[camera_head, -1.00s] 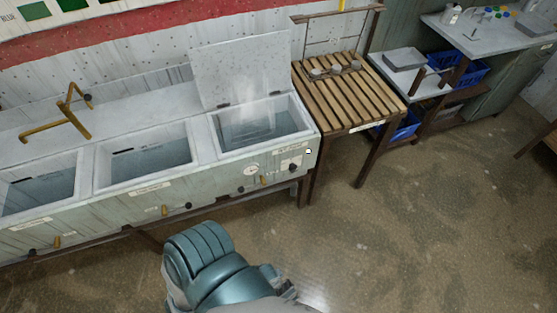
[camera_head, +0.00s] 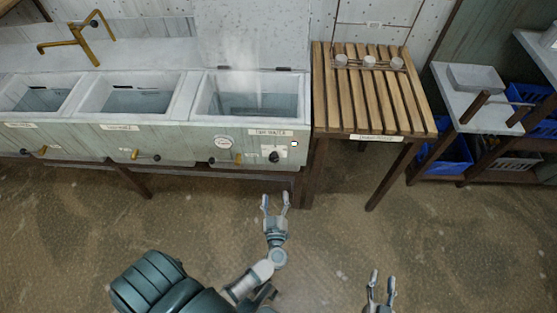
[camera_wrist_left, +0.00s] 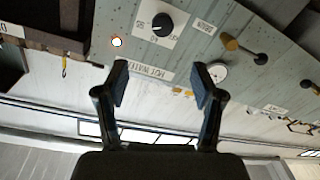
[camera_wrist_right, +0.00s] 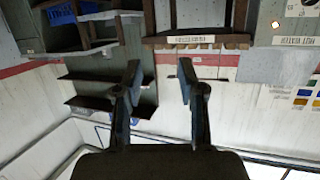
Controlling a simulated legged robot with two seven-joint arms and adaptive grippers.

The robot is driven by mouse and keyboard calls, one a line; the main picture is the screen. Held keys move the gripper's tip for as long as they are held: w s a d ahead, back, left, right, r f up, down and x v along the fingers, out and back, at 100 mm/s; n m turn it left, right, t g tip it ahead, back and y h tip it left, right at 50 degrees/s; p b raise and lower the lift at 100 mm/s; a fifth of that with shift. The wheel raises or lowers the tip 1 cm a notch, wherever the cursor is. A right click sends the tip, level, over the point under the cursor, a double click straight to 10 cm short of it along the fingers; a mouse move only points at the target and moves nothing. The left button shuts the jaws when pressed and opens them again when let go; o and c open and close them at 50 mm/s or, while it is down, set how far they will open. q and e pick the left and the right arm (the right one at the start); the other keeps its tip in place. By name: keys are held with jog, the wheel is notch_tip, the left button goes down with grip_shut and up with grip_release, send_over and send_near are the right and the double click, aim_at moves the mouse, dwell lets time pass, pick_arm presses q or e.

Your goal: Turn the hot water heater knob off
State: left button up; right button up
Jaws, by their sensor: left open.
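The hot water heater knob (camera_head: 274,157) is a black dial on a white plate, on the front of the steaming right-hand basin (camera_head: 302,100). In the left wrist view the knob (camera_wrist_left: 162,24) shows a white pointer line. My left gripper (camera_head: 275,196) is open and empty, below and in front of the knob and apart from it. Its fingers (camera_wrist_left: 160,78) frame the hot water label in the left wrist view. A small lit lamp (camera_head: 294,144) sits beside the knob and glows in the left wrist view (camera_wrist_left: 116,42). My right gripper (camera_head: 380,279) is open and empty, farther right over the floor.
A round gauge (camera_head: 224,142) and a brass-handled valve (camera_head: 226,159) are left of the knob. A slatted wooden table (camera_head: 370,95) stands right of the basin. Shelves with blue crates (camera_head: 450,160) are at the far right. The floor before the basins is clear.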

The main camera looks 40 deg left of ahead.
pick_arm(q)
jog(key=b, duration=0.2)
send_near(275, 161)
jog(key=w+a, duration=0.3)
jog(key=x, duration=0.1)
jog(key=b+x, duration=0.1)
jog(key=x, duration=0.1)
jog(key=d+x, duration=0.1)
jog(key=x, duration=0.1)
jog(key=shift+w+a+r+b, duration=0.15)
jog(key=shift+w+b, duration=0.15)
jog(key=shift+w, duration=0.15)
jog(key=shift+w+a, duration=0.15)
jog(key=shift+a, duration=0.75)
jog(key=c, duration=0.4)
jog(key=shift+d, duration=0.15)
jog(key=c, duration=0.4)
jog(key=shift+d, duration=0.2)
jog(key=c, duration=0.3)
jog(key=shift+d, duration=0.2)
jog(key=shift+c, duration=0.2)
pick_arm(e)
notch_tip(275, 161, up, 8)
jog(key=a+t+y, duration=0.1)
jog(key=t, duration=0.6)
jog(key=shift+w+a+r, duration=0.25)
jog(key=shift+w+a, duration=0.15)
jog(key=shift+w, duration=0.05)
